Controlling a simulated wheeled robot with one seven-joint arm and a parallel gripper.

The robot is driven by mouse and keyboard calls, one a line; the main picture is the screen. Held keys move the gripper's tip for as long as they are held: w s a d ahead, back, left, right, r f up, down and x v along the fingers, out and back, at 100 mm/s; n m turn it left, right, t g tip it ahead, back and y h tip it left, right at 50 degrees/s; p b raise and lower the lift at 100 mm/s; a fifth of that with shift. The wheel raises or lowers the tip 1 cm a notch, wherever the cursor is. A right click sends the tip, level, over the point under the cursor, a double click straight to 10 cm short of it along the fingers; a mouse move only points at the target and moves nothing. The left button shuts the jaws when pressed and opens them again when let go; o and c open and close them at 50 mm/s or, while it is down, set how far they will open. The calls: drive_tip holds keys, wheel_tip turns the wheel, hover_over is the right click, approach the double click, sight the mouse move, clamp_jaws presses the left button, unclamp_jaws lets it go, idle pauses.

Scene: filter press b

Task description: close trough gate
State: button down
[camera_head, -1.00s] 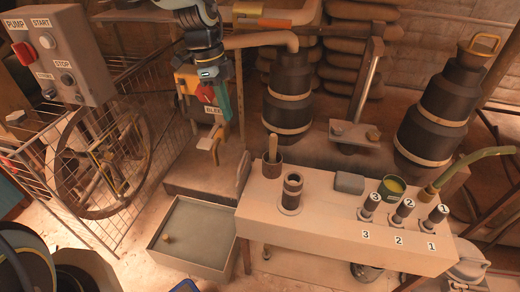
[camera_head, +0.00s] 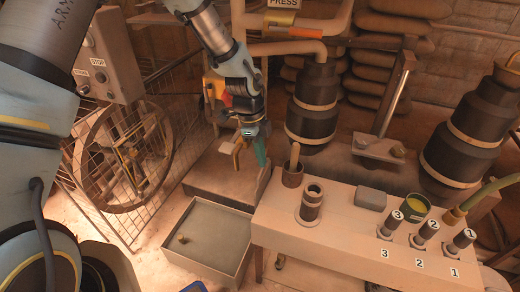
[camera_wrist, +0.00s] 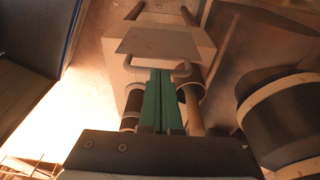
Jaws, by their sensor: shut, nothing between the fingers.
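The tan trough (camera_head: 212,172) stands behind the grey collection tray. A grey plate, apparently the trough gate (camera_head: 264,178), stands up at the trough's right end beside the pale bench. In the wrist view a grey plate with a loop handle, apparently this gate (camera_wrist: 155,42), lies just beyond my fingertips. My gripper (camera_head: 262,160) has green fingers and points down close above the gate in the head view. In the wrist view my gripper (camera_wrist: 160,75) is shut and empty, its tips overlapping the loop handle. I cannot tell whether they touch.
A tan hooked handle (camera_head: 238,152) hangs over the trough, left of my gripper. The grey tray (camera_head: 178,262) is in front. A banded barrel (camera_head: 312,115) stands behind.

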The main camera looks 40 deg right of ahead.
sight(261, 171)
drive_tip(key=shift+f, duration=0.1)
wheel_tip(261, 171, down, 5)
drive_tip(key=shift+f+b, duration=0.15)
drive_tip(key=shift+b, duration=1)
drive_tip(key=shift+f, duration=0.35)
drive_tip(key=shift+a, duration=0.1)
